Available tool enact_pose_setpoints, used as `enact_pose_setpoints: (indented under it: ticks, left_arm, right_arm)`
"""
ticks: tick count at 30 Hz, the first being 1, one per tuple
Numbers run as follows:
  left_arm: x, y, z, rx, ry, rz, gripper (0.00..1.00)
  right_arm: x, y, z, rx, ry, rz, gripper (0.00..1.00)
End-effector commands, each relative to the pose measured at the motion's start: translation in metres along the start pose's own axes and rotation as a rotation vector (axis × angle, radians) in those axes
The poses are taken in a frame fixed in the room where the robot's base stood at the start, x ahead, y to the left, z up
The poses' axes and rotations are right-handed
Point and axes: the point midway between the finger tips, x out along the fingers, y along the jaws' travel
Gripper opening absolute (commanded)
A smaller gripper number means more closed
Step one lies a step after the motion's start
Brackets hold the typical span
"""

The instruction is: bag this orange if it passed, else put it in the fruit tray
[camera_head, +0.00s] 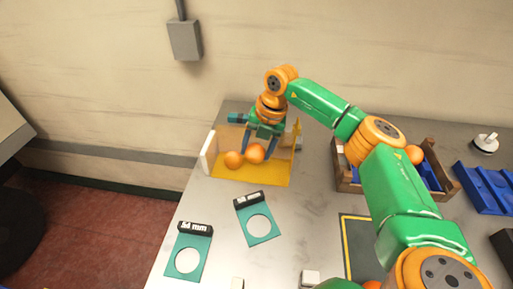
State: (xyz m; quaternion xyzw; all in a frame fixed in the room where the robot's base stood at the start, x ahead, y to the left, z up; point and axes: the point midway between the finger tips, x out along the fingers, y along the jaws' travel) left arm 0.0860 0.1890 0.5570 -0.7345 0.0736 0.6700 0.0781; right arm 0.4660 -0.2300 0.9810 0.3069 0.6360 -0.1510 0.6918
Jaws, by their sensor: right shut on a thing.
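My right gripper (263,143) reaches down over the yellow-floored holder at the back left, shut on an orange (255,153). A second orange (234,160) sits just left of the held one, in the holder. The holder (262,176) has a pale left end and see-through-looking sides; I cannot tell if it is the bag. A wooden crate (343,180) with a blue insert stands to the right, partly hidden behind my right arm, with an orange (414,154) at its back. I cannot tell whether the held orange touches the holder's floor. My left gripper is out of view.
Two green ring gauges lie on the grey table: one marked 54 mm (202,243), one with an unreadable label (243,210). A blue tray (490,190) lies far right.

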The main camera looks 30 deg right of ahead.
Motion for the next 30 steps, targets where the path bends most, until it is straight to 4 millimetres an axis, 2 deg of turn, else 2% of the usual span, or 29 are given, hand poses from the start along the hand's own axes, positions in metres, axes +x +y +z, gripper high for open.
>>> enact_pose_setpoints:
  ticks: [14,15,18,26,30]
  left_arm:
    - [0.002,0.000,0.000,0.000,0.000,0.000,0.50]
    - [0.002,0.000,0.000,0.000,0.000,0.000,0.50]
    - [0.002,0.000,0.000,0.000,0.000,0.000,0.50]
    - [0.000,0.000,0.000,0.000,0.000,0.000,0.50]
    - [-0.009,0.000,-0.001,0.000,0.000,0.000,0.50]
  right_arm:
    - [0.003,-0.001,0.000,0.000,0.000,0.001,0.08]
    - [0.003,-0.001,0.000,0.000,0.000,0.001,0.74]
    - [0.003,-0.001,0.000,0.000,0.000,0.001,1.00]
    - [0.001,0.000,0.000,0.000,0.000,0.000,1.00]
    - [-0.009,0.002,0.000,0.000,0.000,0.000,1.00]
